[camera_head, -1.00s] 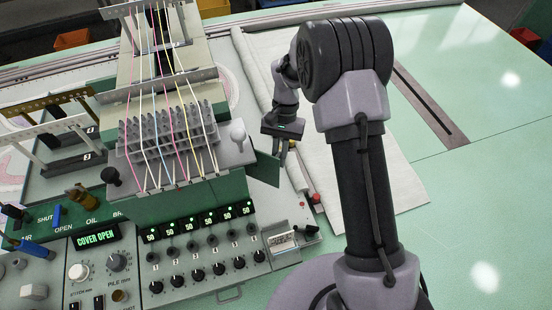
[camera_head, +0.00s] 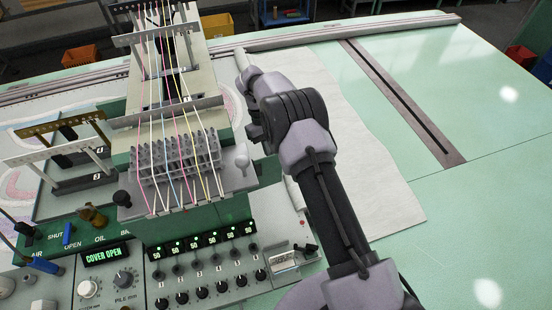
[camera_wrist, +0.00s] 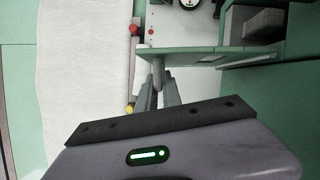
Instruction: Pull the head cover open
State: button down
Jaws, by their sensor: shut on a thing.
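The head cover shows in the wrist view as a thin green panel (camera_wrist: 190,58) seen nearly edge-on, swung out from the tufting head. A small grey handle (camera_wrist: 158,72) stands out from its near side. My gripper (camera_wrist: 158,94) is shut on this handle, one finger on each side. My arm hides the gripper and handle there.
The green display (camera_head: 103,253) reads "COVER OPEN". Colored yarns run down to the head over a grey comb block (camera_head: 180,155). White cloth (camera_head: 365,150) lies on the green table to the right, with a slotted strip (camera_head: 400,95) beyond. Red and yellow buttons (camera_wrist: 130,109) are left of my fingers.

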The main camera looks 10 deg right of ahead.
jog(key=shift+w+a+n, duration=0.35)
jog(key=shift+w+n, duration=0.2)
jog(key=shift+n, duration=0.05)
jog(key=c, duration=1.5)
grip_release()
jog(key=p+v, duration=0.1)
jog(key=v, duration=0.6)
jog(key=shift+a+r, duration=0.2)
jog(key=shift+r, duration=0.05)
jog(key=shift+r, duration=0.1)
